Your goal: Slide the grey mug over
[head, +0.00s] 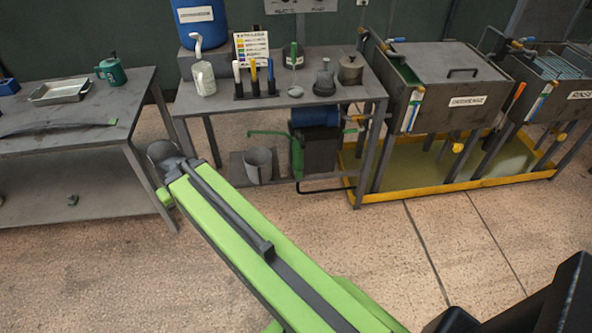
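No thing in the head view shows clearly as a grey mug. A small grey-brown round pot (350,69) stands at the back right of the middle table (300,100); I cannot tell whether it has a mug handle. A green can-like vessel (112,71) stands on the left table (128,110). My green arm reaches from the bottom right up to the front left of the middle table. I cannot make out gripper fingers at its end.
A grey bucket (258,166) stands under the middle table. A bottle (203,78), a coloured stand (252,88) and a flask (324,78) crowd its top. A metal tray (60,91) lies on the left table. Tanks (452,88) stand over a yellow-edged basin (460,190) at right.

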